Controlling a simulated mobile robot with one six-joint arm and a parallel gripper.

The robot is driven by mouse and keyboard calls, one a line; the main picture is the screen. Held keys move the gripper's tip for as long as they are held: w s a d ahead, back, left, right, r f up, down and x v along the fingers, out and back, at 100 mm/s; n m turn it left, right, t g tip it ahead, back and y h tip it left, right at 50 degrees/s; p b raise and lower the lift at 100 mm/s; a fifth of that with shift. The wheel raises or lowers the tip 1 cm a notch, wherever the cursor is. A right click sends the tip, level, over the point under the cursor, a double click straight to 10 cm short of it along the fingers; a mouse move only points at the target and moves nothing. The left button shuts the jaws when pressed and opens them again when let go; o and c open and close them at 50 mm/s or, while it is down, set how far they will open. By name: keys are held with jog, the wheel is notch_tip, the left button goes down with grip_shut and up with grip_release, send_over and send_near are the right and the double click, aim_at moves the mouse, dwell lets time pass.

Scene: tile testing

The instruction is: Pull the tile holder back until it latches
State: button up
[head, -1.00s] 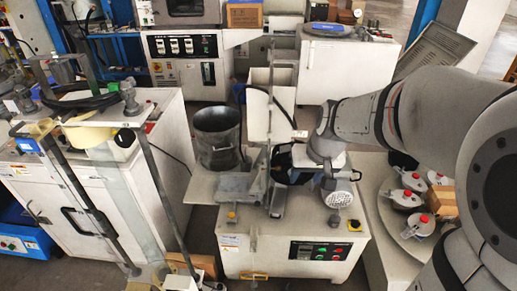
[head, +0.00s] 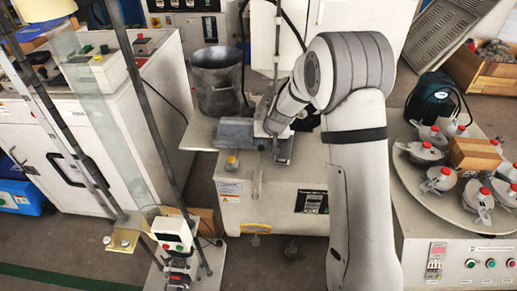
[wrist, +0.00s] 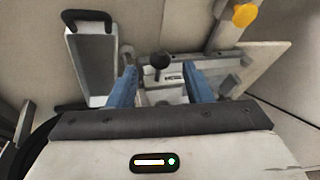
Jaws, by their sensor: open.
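In the wrist view, a black ball knob (wrist: 160,61) stands on a grey metal plate with a small label, which looks like the tile holder (wrist: 206,69). My gripper (wrist: 161,75) is open, with one blue finger on each side of the knob. The fingers look apart from the knob; how far down they reach beside it is hard to tell. In the head view, my gripper (head: 270,127) is low over the machine top, right of a grey metal block (head: 235,131). My wrist hides the knob there.
In the wrist view, a white tray with black handles (wrist: 92,62) lies left of the fingers; a yellow knob (wrist: 244,15) is at top right. In the head view, a metal pot (head: 217,90) stands behind the work spot. A round table of red-topped jars (head: 432,190) is at right.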

aim_at(262, 146)
jog(key=shift+b+x, duration=0.3)
jog(key=shift+x, duration=1.25)
jog(key=shift+c, duration=0.3)
grip_shut()
